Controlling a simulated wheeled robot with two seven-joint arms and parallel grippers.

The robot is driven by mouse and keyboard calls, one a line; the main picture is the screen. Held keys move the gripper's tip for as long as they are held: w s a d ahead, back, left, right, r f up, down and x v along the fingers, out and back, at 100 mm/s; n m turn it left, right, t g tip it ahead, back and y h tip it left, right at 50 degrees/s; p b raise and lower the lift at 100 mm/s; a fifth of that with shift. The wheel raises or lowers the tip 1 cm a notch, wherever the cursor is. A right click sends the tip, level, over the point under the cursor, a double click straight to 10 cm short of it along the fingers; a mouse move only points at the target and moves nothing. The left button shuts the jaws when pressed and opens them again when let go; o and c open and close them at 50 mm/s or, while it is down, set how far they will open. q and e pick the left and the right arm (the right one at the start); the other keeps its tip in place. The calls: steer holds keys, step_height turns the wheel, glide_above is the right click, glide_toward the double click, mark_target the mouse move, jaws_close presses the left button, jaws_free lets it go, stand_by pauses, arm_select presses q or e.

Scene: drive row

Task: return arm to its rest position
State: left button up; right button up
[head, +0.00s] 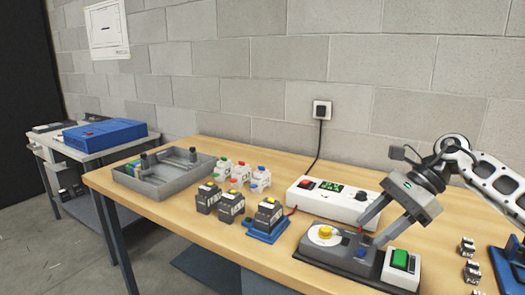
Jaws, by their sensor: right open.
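My right gripper (377,232) reaches in from the right edge on a white and black arm. It is open, with its two fingers spread apart and pointing down to the left. Nothing shows between the fingers. I cannot tell whether a fingertip touches the station. My left gripper is not in the picture.
Behind the station is a white power unit (330,201) with a green display, wired to a wall socket (322,109). Black drive blocks (231,206), small white bottles (240,174) and a grey tray (124,179) stand to the left. Small dark parts (472,270) lie at right.

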steer(key=s+a+f+m+t+y, duration=0.3)
steer(key=a+m+y, duration=0.3)
steer(key=a, duration=0.4)
steer(key=s+a+f+m+t+y, duration=0.25)
steer(key=a+m+y, duration=0.25)
steer(key=a+m, duration=0.35)
steer(key=s+d+f+n+t+h, duration=0.3)
steer(key=s+d+f+n+h, duration=0.2)
steer(key=n, duration=1.1)
steer(key=s+d+f+n+t+h, duration=0.3)
steer(key=s+d+f+n+h, duration=0.2)
steer(key=s+f+n+h, duration=0.6)
step_height(320, 180, down, 6)
steer(key=s+n, duration=0.1)
steer(key=n, duration=0.5)
steer(key=shift+s+f+h, duration=0.15)
steer(key=shift+h, duration=0.15)
